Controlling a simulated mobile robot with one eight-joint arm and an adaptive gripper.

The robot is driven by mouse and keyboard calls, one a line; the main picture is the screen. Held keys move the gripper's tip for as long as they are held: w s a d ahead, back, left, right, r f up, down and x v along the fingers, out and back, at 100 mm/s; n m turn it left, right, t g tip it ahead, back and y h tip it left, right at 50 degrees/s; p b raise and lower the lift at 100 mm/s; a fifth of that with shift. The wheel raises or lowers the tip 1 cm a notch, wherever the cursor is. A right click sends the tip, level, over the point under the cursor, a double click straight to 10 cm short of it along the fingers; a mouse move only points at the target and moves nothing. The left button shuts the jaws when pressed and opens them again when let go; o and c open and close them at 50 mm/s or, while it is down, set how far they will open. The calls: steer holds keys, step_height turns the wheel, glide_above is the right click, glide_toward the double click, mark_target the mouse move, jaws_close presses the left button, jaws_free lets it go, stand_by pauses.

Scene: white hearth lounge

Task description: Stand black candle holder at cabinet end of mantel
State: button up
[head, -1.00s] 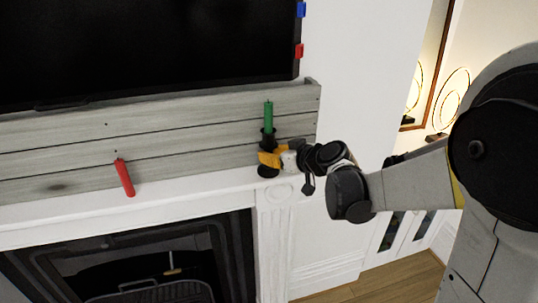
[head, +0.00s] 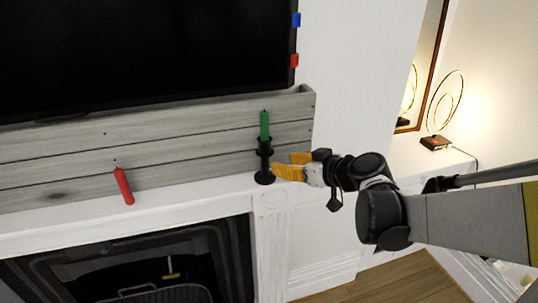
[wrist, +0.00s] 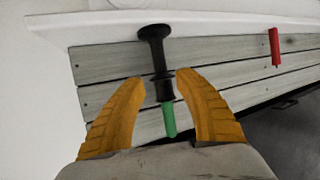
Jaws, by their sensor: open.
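The black candle holder (head: 264,162) stands upright on the right end of the white mantel (head: 225,190), with a green candle (head: 265,124) in its top. In the wrist view the holder (wrist: 156,50) and the green candle (wrist: 168,120) show beyond and between my fingers. My gripper (head: 284,167) has yellow fingers and is just to the right of the holder in the head view. In the wrist view my gripper (wrist: 158,82) has its fingers spread apart, with nothing held between them. From these views I cannot tell whether a finger touches the holder.
A red candle (head: 123,186) leans against the grey plank panel (head: 190,145) on the mantel's left part. A dark TV (head: 150,45) hangs above. The fireplace (head: 130,265) is below. A ring lamp (head: 437,141) stands on the cabinet (head: 446,158) at right. The mantel between holder and red candle is clear.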

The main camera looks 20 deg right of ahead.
steer(key=s+a+f+m+g+h, duration=0.2)
steer(key=s, duration=0.8)
steer(key=s+a+f+m+g+h, duration=0.1)
steer(key=s+f+m+g+h, duration=0.1)
steer(key=s, duration=0.9)
steer(key=shift+s+a+f+m+g+h, duration=0.2)
steer(key=shift+s+a+m+g+h, duration=0.15)
steer(key=shift+g+h, duration=0.4)
steer(key=shift+w, duration=0.1)
step_height(320, 180, down, 4)
steer(key=b, duration=0.3)
steer(key=shift+r, duration=0.15)
